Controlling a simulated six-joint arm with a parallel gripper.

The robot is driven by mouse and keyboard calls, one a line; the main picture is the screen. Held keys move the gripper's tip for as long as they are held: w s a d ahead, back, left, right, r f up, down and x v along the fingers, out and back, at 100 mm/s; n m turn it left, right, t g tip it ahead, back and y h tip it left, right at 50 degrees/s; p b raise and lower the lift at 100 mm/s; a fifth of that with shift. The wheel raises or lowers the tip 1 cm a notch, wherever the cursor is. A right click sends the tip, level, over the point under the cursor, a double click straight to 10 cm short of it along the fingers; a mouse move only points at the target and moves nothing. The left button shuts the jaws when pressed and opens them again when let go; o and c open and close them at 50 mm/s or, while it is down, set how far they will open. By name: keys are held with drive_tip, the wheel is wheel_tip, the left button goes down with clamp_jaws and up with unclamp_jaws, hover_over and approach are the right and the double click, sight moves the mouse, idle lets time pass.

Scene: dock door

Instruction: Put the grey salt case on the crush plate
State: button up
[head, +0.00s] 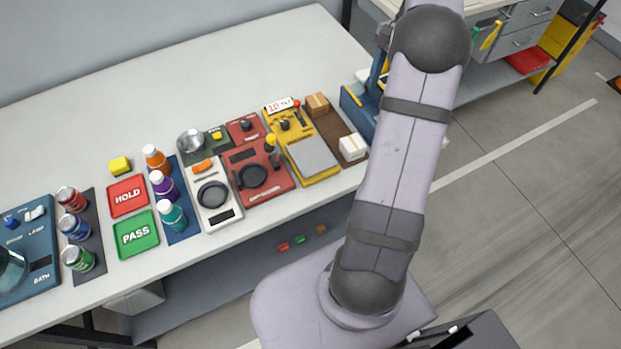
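A pale, whitish-grey box (352,147), the only one here close to a grey case, sits on a brown mat (334,128) at the right end of the bench. Any label on it is too small to read. Left of it, a yellow station (272,120) carries a flat square grey plate (312,156), which looks like the crush plate. The plate is bare. My arm rises at the right and leaves the top of the picture. My gripper is not in view.
A brown carton (317,104) sits at the mat's far end. A red station (262,172) and a white scale (212,193) lie further left. A blue machine (358,103) stands right, partly behind my arm.

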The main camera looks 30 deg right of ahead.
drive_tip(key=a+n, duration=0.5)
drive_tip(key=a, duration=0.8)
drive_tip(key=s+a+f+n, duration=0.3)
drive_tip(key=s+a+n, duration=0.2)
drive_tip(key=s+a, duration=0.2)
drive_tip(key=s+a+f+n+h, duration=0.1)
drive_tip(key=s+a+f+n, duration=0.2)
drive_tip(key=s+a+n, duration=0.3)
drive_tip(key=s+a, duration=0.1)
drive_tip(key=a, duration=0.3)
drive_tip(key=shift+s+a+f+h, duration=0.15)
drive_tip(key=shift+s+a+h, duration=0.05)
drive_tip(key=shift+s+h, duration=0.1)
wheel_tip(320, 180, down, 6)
drive_tip(key=b, duration=0.6)
